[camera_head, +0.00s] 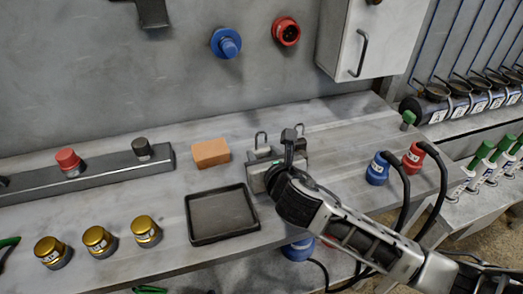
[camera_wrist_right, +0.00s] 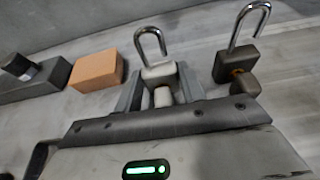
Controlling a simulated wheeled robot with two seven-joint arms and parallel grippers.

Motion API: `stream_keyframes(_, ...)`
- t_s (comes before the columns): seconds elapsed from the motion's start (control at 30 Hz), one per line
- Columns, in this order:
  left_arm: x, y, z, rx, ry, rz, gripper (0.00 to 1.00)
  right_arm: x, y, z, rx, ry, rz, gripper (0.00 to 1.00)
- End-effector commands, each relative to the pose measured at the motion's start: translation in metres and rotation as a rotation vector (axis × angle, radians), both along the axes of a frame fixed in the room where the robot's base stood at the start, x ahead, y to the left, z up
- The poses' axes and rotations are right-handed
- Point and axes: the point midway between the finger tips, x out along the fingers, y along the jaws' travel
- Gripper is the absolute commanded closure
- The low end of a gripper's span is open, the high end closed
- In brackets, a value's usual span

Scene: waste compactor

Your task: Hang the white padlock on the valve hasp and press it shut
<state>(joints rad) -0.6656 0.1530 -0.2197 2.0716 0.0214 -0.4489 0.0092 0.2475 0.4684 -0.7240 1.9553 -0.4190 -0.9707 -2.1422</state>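The white padlock (camera_wrist_right: 160,70) stands shackle up in the right wrist view, in line with the gap between my right gripper's fingers. My right gripper (camera_wrist_right: 160,92) looks open, with one finger on each side of the padlock; I cannot tell if either touches it. In the head view my right gripper (camera_head: 272,162) reaches down at the padlocks from the lower right, and its wrist partly hides them. The white padlock's shackle (camera_head: 261,138) rises there. A darker padlock (camera_wrist_right: 238,62) stands right of the white one. I cannot clearly pick out the valve hasp. My left gripper is not in view.
An orange block (camera_head: 211,153) and an empty black tray (camera_head: 221,214) lie left of the gripper. Several gold-capped knobs (camera_head: 98,240) stand further left. Blue (camera_head: 377,168) and red (camera_head: 414,158) plugs with black cables stand right. A grey cabinet (camera_head: 372,38) hangs above.

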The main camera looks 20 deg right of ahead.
Motion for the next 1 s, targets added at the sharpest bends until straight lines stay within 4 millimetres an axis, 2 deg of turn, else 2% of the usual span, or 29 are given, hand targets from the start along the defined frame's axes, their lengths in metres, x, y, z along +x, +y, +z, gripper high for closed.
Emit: stream_keyframes(1.0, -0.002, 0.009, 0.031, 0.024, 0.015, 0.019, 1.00, 0.000, 0.000, 0.049, 0.000, -0.001, 0.000, 0.79)
